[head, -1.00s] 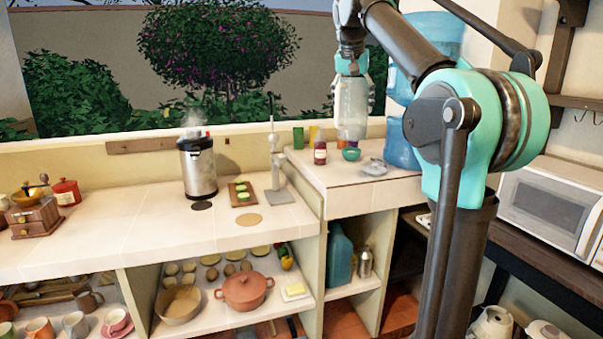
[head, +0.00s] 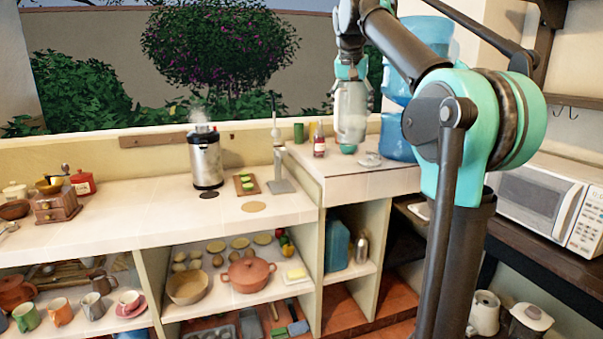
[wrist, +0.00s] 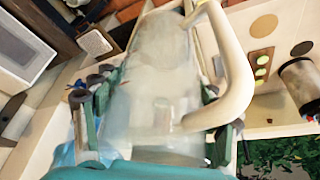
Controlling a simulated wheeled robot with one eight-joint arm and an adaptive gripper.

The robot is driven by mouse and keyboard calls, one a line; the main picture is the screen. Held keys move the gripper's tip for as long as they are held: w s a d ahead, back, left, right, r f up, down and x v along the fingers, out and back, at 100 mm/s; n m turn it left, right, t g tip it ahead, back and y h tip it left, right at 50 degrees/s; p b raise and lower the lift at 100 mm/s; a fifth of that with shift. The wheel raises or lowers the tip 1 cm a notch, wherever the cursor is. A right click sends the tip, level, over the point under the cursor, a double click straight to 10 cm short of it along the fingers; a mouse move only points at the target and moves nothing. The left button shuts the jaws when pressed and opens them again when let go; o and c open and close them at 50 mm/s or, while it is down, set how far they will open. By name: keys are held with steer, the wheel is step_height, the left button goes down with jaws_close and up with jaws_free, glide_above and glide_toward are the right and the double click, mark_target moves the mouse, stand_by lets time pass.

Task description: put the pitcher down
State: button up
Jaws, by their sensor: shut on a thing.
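The pitcher (head: 351,112) is pale and see-through, held upright over the raised right-hand counter (head: 350,185). It also shows large in the wrist view (wrist: 155,75), with a thick cream handle (wrist: 238,75) at its right. My gripper (head: 350,84) is shut around the pitcher's body, with fingers on both sides of it in the wrist view (wrist: 158,115). The pitcher's lower end overlaps a teal bowl (head: 348,149) in the head view; I cannot tell the gap beneath it.
A red-labelled bottle (head: 319,145), a green cup (head: 299,133) and a small clear dish (head: 369,160) stand near the pitcher. Large blue water jugs (head: 397,135) stand to its right. A steaming metal urn (head: 206,160) is on the lower counter, whose front is mostly clear.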

steer(key=w+d+f+n, duration=0.1)
steer(key=w+f, duration=0.2)
steer(key=f, duration=0.7)
steer(key=w+f, duration=0.3)
steer(key=f, duration=0.6)
steer(key=w+d+f+n, duration=0.1)
steer(key=w+f, duration=0.2)
steer(key=f, duration=0.7)
steer(key=s+f, duration=0.5)
steer(key=f, duration=0.5)
steer(key=s+d+f+n+y, duration=0.1)
steer(key=s+f, duration=0.3)
steer(key=f, duration=0.6)
steer(key=s+d+f, duration=0.1)
steer(key=s+f, duration=0.4)
steer(key=f, duration=0.5)
steer(key=shift+s+f+n, duration=0.3)
steer(key=shift+f+n, duration=0.1)
